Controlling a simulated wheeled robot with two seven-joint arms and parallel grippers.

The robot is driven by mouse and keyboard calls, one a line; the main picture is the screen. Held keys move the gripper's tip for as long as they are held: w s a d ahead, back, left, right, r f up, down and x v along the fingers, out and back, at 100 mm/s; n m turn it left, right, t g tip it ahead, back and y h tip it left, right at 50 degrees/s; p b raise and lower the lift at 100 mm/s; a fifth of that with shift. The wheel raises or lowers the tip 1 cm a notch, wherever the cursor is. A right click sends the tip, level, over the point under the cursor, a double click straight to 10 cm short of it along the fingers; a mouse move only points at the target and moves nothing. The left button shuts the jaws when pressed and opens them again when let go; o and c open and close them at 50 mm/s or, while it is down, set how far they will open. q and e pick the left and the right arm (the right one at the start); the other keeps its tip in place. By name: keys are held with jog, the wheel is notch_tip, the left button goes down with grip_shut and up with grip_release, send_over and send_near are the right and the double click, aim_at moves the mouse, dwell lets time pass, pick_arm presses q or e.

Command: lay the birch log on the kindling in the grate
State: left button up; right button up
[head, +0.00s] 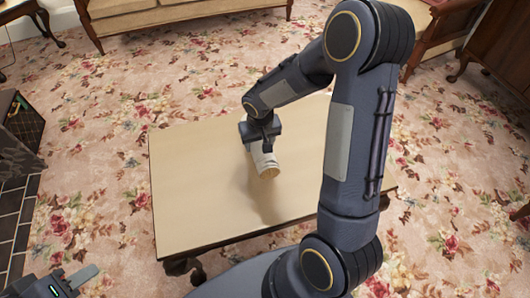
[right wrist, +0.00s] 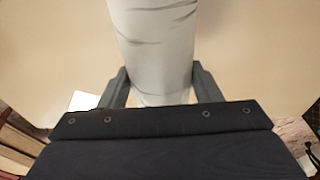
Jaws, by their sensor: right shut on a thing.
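The birch log (head: 266,164) is pale with a tan cut end, and my right gripper (head: 261,138) is shut on it above the low table. In the right wrist view the log (right wrist: 153,45) shows white bark with grey streaks, between the two fingers of my right gripper (right wrist: 161,88). A soft shadow lies on the table below the log. My left gripper (head: 72,280) shows only in part at the bottom left corner, away from the log; its jaw opening is not clear. I cannot make out the grate or the kindling.
The low wooden table (head: 195,180) has a bare top around the log. A dark hearth of tiles (head: 12,225) and a dark box-like thing (head: 18,135) stand at the left edge. A sofa (head: 170,18) is at the back; floral carpet (head: 90,190) lies between.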

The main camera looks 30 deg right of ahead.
jog(key=shift+d+f, duration=0.65)
jog(key=shift+f, duration=0.2)
jog(key=shift+d+f+b, duration=0.15)
jog(key=shift+f+b, duration=0.2)
jog(key=shift+f, duration=0.55)
jog(key=shift+d+f+b, duration=0.1)
jog(key=shift+f+b, duration=0.2)
jog(key=shift+f, duration=0.55)
jog(key=shift+f, duration=0.1)
jog(key=o, duration=1.3)
jog(key=shift+s, duration=0.1)
jog(key=shift+o, duration=0.2)
